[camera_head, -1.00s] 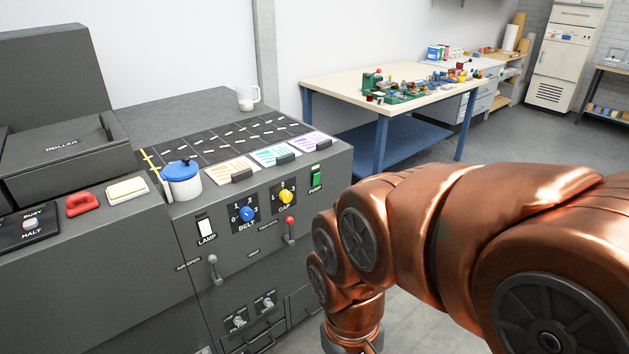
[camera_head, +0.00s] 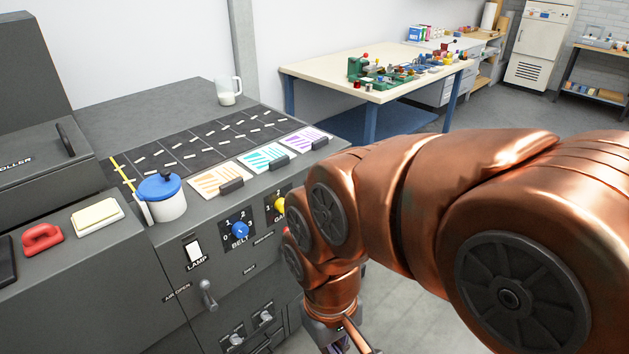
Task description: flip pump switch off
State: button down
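The green pump switch is hidden now behind my copper arm, which covers the right end of the grey machine's front panel (camera_head: 215,290). The panel's visible controls are a white lamp switch (camera_head: 194,252), a blue belt knob (camera_head: 240,230) and a partly covered yellow knob (camera_head: 279,205). My gripper (camera_head: 345,338) shows only in part at the bottom edge, below the wrist and in front of the machine's right side. Its fingertips are cut off, so I cannot tell its opening or any contact.
A blue-lidded white pot (camera_head: 166,200), a glass mug (camera_head: 228,92) and colour-striped cards (camera_head: 263,157) sit on the machine top. A grey lever (camera_head: 207,293) sticks out of the front. A workbench (camera_head: 330,72) stands behind. Grey floor is open at right.

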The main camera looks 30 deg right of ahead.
jog(key=w+d+f+m+t+h+b, duration=0.1)
jog(key=w+d+t+h+b, duration=0.15)
jog(key=w+d, duration=0.6)
jog(key=w+d+f+t+h+b, duration=0.2)
jog(key=w+d+t+b, duration=0.15)
jog(key=w+d, duration=0.45)
jog(key=w+d+r+n+t+h+b, duration=0.25)
jog(key=w+d+n+t+b, duration=0.2)
jog(key=w+d, duration=0.45)
jog(key=w+d+r+n+t+h+b, duration=0.2)
jog(key=w+d+r+n+t+b, duration=0.25)
jog(key=w+d, duration=0.45)
jog(key=a+f+n+t+y+b, duration=0.3)
jog(key=f+n+t+y+b, duration=0.2)
jog(key=f+n+y+b, duration=0.6)
notch_tip(320, 180, down, 4)
jog(key=shift+a+r+n+t+y+b, duration=0.2)
jog(key=shift+n+t+y+b, duration=0.15)
jog(key=shift+n+y, duration=0.65)
jog(key=shift+s, duration=0.1)
